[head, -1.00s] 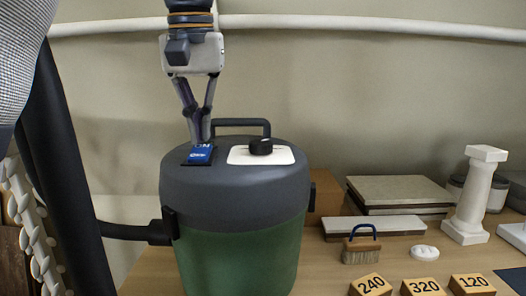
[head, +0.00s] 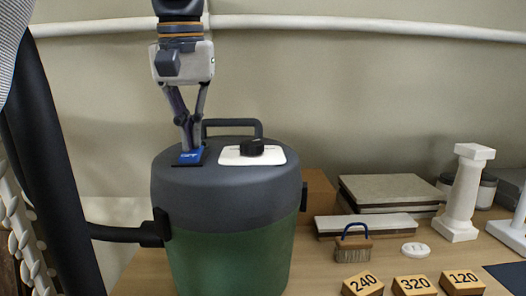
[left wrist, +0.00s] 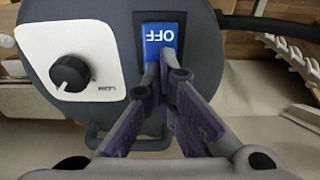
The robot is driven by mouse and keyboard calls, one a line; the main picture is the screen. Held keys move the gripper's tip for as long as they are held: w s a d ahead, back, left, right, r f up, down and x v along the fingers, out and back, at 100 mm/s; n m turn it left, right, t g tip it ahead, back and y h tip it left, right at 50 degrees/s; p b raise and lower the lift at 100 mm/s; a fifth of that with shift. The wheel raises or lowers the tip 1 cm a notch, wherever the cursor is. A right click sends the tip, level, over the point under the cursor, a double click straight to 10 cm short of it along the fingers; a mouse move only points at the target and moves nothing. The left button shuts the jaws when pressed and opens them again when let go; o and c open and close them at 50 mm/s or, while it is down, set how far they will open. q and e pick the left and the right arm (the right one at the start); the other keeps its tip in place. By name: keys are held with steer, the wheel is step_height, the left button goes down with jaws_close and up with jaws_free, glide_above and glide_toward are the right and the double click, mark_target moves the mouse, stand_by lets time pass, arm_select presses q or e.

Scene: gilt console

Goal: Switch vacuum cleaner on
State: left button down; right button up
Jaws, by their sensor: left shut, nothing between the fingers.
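The vacuum cleaner (head: 228,193) stands on the wooden bench, with a dark grey lid and a green drum. A blue rocker switch (head: 188,158) sits at the left of its lid. My left gripper (head: 190,149) is shut and empty, pointing down with its fingertips at the far end of the switch. In the left wrist view the switch (left wrist: 160,38) shows its OFF half, and the fingers (left wrist: 162,70) cover the other half. They look to be touching it, but the exact contact is hidden. My right gripper is not in view.
A black knob (head: 252,147) on a white plate and a carry handle (head: 232,123) are close to the gripper. A black hose (head: 120,234) joins the drum's left side. A brush (head: 352,245), numbered blocks (head: 411,285) and a white column (head: 463,195) stand to the right.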

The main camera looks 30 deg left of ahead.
arm_select(q)
steer(key=shift+r, duration=3.4)
